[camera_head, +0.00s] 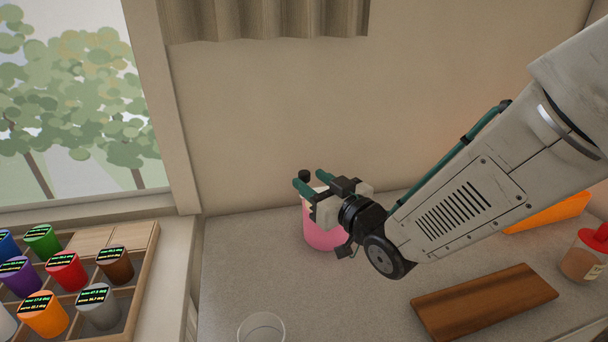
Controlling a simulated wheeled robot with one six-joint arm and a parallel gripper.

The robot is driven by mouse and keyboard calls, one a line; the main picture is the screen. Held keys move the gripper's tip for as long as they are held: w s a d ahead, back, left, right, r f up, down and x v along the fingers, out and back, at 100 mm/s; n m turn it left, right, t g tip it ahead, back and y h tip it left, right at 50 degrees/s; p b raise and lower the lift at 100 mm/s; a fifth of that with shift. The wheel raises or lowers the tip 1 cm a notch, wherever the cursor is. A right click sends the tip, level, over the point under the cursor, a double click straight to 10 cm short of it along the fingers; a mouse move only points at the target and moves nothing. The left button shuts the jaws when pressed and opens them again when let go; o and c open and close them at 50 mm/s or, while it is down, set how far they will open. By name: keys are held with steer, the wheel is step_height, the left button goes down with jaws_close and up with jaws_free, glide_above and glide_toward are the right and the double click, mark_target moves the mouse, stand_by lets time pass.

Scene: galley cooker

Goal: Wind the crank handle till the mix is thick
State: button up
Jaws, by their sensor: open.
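A jar with pink contents (322,238) stands on the grey counter near the back wall, partly hidden behind my gripper. A small black knob (304,175) shows above the jar, close to my fingertips; it may be the end of the crank handle, but the rest of a crank is hidden or cannot be made out. My gripper (308,178) is open, its two green fingers apart and pointing up and left in the picture, in front of the jar's top. I cannot tell whether the knob lies between the fingers or behind them. The mix's thickness cannot be told.
A wooden board (485,305) and a red-lidded jar (580,262) are at the right, with an orange wedge-shaped thing (550,212) behind. A clear glass (261,325) stands at the front. A wooden rack (147,262) of coloured cups is at the left. Counter left of the jar is clear.

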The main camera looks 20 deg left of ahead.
mark_target(308, 178)
steer(key=shift+x, duration=1.8)
jaws_close()
steer(key=shift+w, duration=0.1)
